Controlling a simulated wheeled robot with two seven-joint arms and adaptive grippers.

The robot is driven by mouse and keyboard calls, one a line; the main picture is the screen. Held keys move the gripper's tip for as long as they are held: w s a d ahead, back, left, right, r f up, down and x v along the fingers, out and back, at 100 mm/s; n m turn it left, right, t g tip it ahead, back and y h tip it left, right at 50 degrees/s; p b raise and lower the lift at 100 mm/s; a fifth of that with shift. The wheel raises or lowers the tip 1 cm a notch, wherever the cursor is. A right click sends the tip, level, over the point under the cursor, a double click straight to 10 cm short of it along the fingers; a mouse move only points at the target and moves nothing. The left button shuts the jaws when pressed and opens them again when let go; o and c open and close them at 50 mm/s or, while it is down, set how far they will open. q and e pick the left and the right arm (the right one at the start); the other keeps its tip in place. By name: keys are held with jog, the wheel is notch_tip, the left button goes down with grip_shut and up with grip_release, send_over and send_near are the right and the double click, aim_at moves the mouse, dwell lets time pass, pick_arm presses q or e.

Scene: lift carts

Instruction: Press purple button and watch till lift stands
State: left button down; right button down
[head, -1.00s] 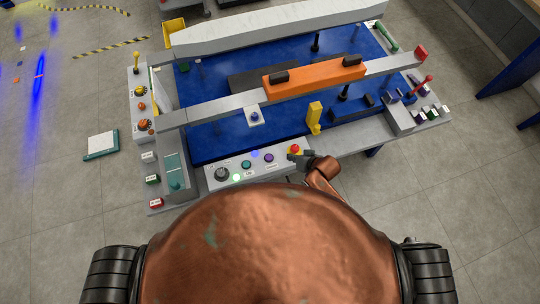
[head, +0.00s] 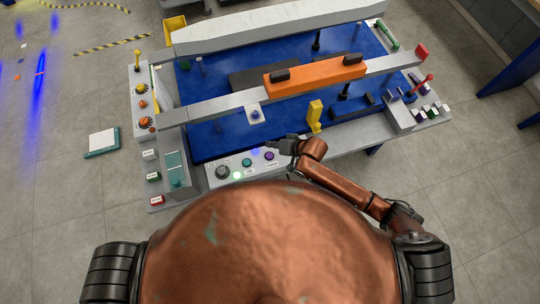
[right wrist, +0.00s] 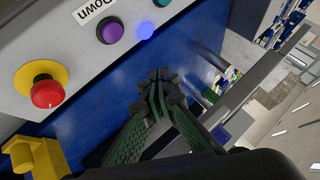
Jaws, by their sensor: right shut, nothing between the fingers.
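The purple button (head: 269,156) sits on the grey front panel (head: 212,184) of the lift station. In the right wrist view the purple button (right wrist: 109,30) stands beside a label reading "Down". A lit blue lamp (head: 255,152) is next to it, also in the wrist view (right wrist: 147,28). My right gripper (head: 270,144) is shut and empty, just behind the purple button's end of the panel. In the wrist view its green fingers (right wrist: 157,88) meet over the blue surface, apart from the button. The lift's blue platform (head: 222,135) lies behind. My left gripper is not in view.
The red emergency knob (right wrist: 46,92) on its yellow base is near my gripper; my arm hides it in the head view. A teal button (head: 246,162) and a dark knob (head: 222,172) share the panel. A yellow post (head: 315,115) and orange block (head: 315,75) stand behind.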

jog(key=b, duration=0.7)
send_over(271, 156)
notch_tip(271, 156, down, 6)
jog(key=shift+f, duration=0.1)
jog(key=shift+w+f, duration=0.1)
jog(key=shift+f, duration=0.9)
jog(key=shift+f, duration=0.1)
jog(key=shift+f, duration=0.25)
